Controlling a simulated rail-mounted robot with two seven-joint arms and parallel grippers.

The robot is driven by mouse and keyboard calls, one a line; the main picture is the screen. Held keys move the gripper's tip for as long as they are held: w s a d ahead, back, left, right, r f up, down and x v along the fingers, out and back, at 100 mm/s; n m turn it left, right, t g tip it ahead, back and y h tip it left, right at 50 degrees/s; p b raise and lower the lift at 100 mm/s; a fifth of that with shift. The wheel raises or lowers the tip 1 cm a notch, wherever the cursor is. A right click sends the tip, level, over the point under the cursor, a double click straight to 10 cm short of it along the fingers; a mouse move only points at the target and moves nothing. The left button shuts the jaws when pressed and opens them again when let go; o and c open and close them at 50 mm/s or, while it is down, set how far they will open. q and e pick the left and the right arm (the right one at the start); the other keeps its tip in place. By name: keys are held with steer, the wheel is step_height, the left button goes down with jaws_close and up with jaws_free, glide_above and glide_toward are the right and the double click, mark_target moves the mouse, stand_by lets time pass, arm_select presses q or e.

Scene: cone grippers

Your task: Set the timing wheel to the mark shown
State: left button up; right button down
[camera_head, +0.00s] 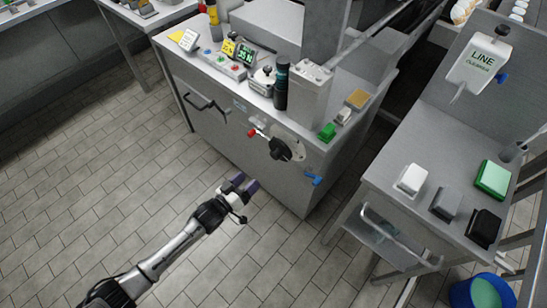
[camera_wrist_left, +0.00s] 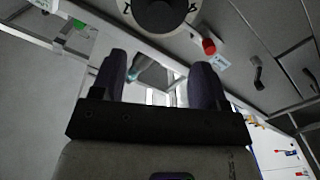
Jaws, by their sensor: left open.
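The timing wheel (camera_head: 280,149) is a black knob on a round pale dial plate, on the front face of the grey machine cabinet. In the left wrist view the black wheel (camera_wrist_left: 160,14) shows at the top edge, with dark marks on the pale ring around it. The mark it points to is too small to tell. My left gripper (camera_head: 240,184) is open and empty, with purple fingertips, below and left of the wheel and apart from it. Its fingers (camera_wrist_left: 160,78) also show in the left wrist view. My right gripper is not in view.
A red-ended handle (camera_head: 252,133) sits left of the wheel and a blue handle (camera_head: 314,179) below right. A side table (camera_head: 400,216) stands right; the tiled floor in front is clear.

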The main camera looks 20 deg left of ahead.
mark_target(274, 156)
arm_select(q)
steer(key=b+x, duration=0.4)
steer(key=x, duration=0.8)
steer(key=shift+b+x, duration=0.45)
steer(key=shift+x, duration=0.4)
steer(key=shift+r, duration=0.1)
steer(key=shift+c, duration=0.5)
steer(key=c, duration=0.8)
steer(key=shift+c, duration=0.2)
